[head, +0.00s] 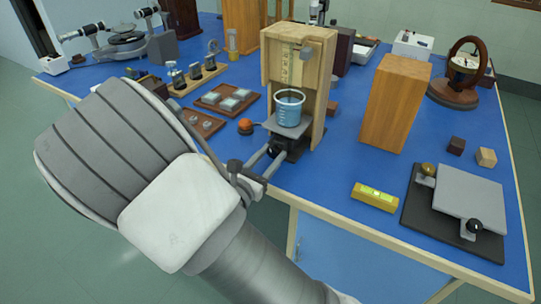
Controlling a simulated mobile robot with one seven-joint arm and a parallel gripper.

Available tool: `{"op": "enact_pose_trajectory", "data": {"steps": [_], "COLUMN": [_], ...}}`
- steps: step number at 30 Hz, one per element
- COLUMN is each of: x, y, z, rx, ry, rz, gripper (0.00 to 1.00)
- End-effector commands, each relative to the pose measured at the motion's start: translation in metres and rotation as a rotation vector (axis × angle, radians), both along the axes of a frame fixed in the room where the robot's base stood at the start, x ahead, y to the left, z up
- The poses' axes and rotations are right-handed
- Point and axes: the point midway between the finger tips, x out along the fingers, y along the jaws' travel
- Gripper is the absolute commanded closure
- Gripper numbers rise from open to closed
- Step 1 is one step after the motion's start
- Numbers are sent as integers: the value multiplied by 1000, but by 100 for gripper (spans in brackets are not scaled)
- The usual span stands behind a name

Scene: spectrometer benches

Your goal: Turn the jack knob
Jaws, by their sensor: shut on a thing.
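A small lab jack stands in a tall open-fronted wooden housing (322,95). Its grey top plate (284,131) carries a glass beaker (289,108) with blue liquid. The dark jack knob (276,151) is at the jack's front, low and partly hidden by my fingers. My gripper (267,160) reaches in from the lower left, its two grey fingers closed on the knob, one on each side. The exact contact is small and hard to see.
An orange-topped round object (245,126) sits close left of the jack. Brown trays (228,98) lie behind it. A wooden block (394,102) stands to the right. A yellow level (375,197) and a black-based plate device (453,213) lie at the front right. Bare blue bench (325,180) lies between.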

Motion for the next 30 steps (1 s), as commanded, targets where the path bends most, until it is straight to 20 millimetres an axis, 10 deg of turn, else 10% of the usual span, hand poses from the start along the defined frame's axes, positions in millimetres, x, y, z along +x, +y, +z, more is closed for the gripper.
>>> {"op": "enact_pose_trajectory", "data": {"steps": [30], "x": [-1], "y": [0], "z": [-3], "rx": [481], "ry": [-317], "rz": [0], "gripper": [100]}}
